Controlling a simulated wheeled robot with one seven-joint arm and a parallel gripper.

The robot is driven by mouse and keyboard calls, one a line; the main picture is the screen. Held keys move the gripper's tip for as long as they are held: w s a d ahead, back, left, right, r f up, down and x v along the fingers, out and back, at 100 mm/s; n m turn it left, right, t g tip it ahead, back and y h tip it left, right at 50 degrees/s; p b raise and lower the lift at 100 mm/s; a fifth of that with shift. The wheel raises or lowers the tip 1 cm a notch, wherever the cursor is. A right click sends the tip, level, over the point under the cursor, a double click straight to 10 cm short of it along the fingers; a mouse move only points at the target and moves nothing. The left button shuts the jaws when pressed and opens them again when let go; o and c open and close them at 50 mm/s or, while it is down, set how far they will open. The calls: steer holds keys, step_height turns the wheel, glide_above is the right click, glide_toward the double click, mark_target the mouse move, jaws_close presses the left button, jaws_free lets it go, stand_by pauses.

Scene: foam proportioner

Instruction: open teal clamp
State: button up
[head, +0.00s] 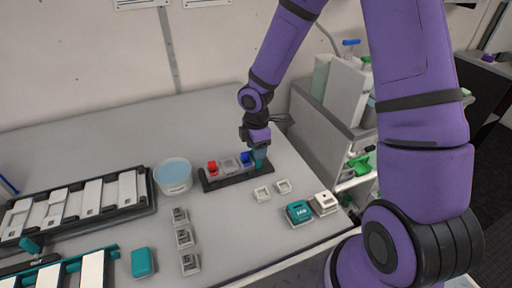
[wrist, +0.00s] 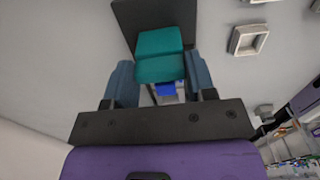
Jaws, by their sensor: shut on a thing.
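The teal clamp (wrist: 160,48) shows in the wrist view between the two blue-grey fingers of my gripper (wrist: 160,80), which is shut on it. In the head view my gripper (head: 258,154) points down at the right end of a dark base strip (head: 238,179). The teal clamp (head: 258,163) is mostly hidden there by the fingers. Left of it on the strip are a blue piece (head: 246,158), a grey block (head: 229,165) and a red piece (head: 212,168). The blue piece also shows just behind the teal part in the wrist view (wrist: 166,89).
A white tub with a light blue top (head: 173,176) stands left of the strip. Several small square pieces (head: 184,238) lie in front, with a teal block (head: 298,212) at the right. A rack of white bars (head: 70,203) fills the left. A grey cabinet (head: 335,130) stands beyond the right edge.

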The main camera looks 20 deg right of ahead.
steer(key=shift+d, duration=1)
steer(key=o, duration=1.3)
step_height(320, 180, up, 11)
steer(key=shift+f, duration=0.1)
